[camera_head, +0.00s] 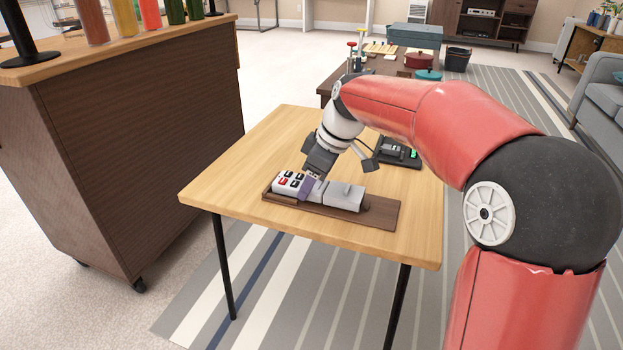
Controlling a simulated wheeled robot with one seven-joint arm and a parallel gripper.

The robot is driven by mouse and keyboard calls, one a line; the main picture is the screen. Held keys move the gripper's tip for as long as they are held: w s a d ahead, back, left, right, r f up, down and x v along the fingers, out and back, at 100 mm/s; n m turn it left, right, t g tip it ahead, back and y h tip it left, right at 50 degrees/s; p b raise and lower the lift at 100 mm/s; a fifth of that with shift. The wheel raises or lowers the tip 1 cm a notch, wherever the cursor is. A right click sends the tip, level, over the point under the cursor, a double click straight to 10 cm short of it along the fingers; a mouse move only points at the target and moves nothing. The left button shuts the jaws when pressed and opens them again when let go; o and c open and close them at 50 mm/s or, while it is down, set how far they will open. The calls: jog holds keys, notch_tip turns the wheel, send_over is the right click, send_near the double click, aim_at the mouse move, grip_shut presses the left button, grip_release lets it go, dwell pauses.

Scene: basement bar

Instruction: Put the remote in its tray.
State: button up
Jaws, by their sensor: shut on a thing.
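The remote (290,183) is a pale, long block with black and red buttons at its left end. A plain pale part (343,195) to the right looks like the rest of it. The tray (381,211) is a long, low dark-brown wooden one on the small light-wood table. The remote lies along the tray, over its left and middle part; I cannot tell whether it rests on the bottom. My gripper (309,186) points down from above and is shut on the remote, with purple at the grip. The gripper hides part of the remote's middle.
A dark device with a green-lit screen (412,154) stands on the table (235,185) behind the tray. A bar counter (120,150) with bottles stands at the left. A low table with a red pot (419,61) is behind. The table's front left is clear.

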jog(key=o, duration=1.1)
jog(key=shift+o, duration=0.2)
jog(key=shift+p+v, duration=0.85)
jog(key=shift+v, duration=3.1)
jog(key=s+d+m+t+h+p, duration=0.2)
jog(key=s+d+m+p, duration=0.2)
jog(key=s, duration=0.8)
jog(key=s+d+m+t+h+p, duration=0.2)
jog(key=s+d+m+p, duration=0.2)
jog(key=s+d+m, duration=0.4)
jog(key=s+m, duration=0.2)
jog(key=s, duration=0.3)
jog(key=shift+s+d+r, duration=0.25)
jog(key=shift+d, duration=0.05)
